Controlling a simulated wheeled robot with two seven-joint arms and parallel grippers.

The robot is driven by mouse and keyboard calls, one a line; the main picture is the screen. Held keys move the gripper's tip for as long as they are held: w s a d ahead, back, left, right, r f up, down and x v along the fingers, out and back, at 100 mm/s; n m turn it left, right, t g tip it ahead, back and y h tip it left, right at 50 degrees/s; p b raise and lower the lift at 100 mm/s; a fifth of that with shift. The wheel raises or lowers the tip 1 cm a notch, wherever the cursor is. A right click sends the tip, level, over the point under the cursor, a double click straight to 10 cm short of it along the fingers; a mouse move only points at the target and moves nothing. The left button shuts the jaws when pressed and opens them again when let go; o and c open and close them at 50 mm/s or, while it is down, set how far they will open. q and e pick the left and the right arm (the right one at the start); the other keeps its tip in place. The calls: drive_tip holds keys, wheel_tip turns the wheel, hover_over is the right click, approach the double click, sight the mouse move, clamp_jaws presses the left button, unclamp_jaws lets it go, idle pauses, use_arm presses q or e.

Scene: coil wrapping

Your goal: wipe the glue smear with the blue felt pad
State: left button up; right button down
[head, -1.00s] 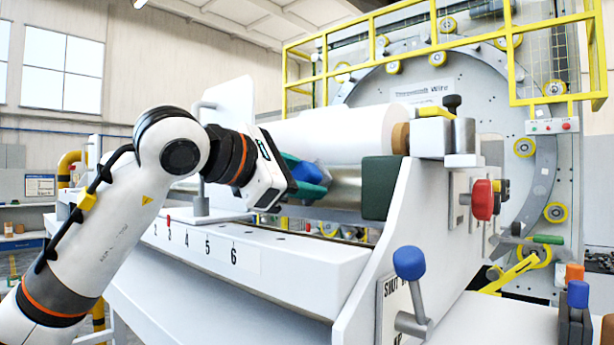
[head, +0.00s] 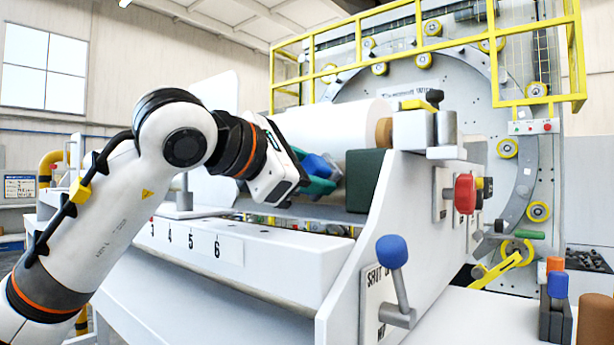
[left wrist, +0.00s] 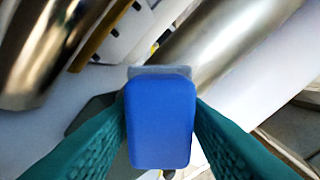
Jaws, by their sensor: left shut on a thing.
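The blue felt pad (head: 317,166) is held between the teal fingers of my left gripper (head: 324,174). In the left wrist view the pad (left wrist: 160,125) is a rounded blue block with a grey layer at its far end, and the fingers flank it. The gripper is in front of the white roll, left of a dark green block. A shiny metal cylinder (left wrist: 232,42) lies just beyond the pad in the left wrist view; I cannot tell whether they touch. I cannot make out the glue smear. My right gripper is out of view.
The white roll (head: 335,125) and the dark green block (head: 364,176) are close to the gripper. A numbered white ledge (head: 270,250) runs below. A blue-knobbed lever (head: 393,252) and red knob (head: 465,193) stand out at right.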

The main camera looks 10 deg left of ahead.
use_arm(q)
drive_tip(key=shift+w+a+p, duration=0.2)
drive_tip(key=shift+w+a, duration=0.4)
drive_tip(key=shift+a, duration=0.2)
drive_tip(key=shift+w+a+p, duration=0.15)
drive_tip(key=shift+w+a, duration=0.45)
drive_tip(key=shift+a, duration=0.2)
drive_tip(key=shift+s, duration=0.1)
drive_tip(key=shift+s+a+b, duration=0.35)
drive_tip(key=shift+s+a, duration=0.1)
drive_tip(key=v, duration=0.4)
drive_tip(key=shift+s+d+r+b, duration=0.15)
drive_tip(key=shift+s+r+b, duration=0.1)
drive_tip(key=shift+b, duration=0.15)
drive_tip(key=shift+a+f, duration=0.1)
drive_tip(key=shift+a, duration=0.15)
